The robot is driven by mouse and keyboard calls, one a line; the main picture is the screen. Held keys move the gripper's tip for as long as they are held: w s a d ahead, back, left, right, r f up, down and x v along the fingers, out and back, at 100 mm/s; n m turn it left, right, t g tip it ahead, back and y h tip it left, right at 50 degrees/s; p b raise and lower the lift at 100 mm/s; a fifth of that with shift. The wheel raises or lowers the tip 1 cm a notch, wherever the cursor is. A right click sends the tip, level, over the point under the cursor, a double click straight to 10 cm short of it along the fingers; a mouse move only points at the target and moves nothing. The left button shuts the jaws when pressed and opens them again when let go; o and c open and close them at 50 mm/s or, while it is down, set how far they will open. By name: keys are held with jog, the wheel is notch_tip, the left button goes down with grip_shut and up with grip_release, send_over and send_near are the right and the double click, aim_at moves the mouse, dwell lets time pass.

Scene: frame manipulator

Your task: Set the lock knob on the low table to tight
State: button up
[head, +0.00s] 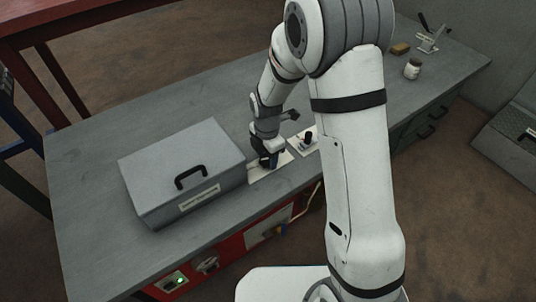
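My gripper (268,160) is low over the grey low table (85,185), at a pale plate (262,174) beside the grey box. It hides most of what is on that plate, and a small blue part (275,158) shows at the fingers. I cannot tell whether the fingers are open or shut, or whether they touch anything. A second pale plate with a dark upright knob (307,139) stands just right of the gripper, partly hidden by my arm. No setting marks can be read.
A grey box (215,150) with a black handle and a label stands left of the gripper. A jar (413,69), a brown block (400,48) and a metal clamp (430,40) are at the far right. Red panels (205,268) are on the table's front. The table's left end is clear.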

jog(key=c, duration=0.6)
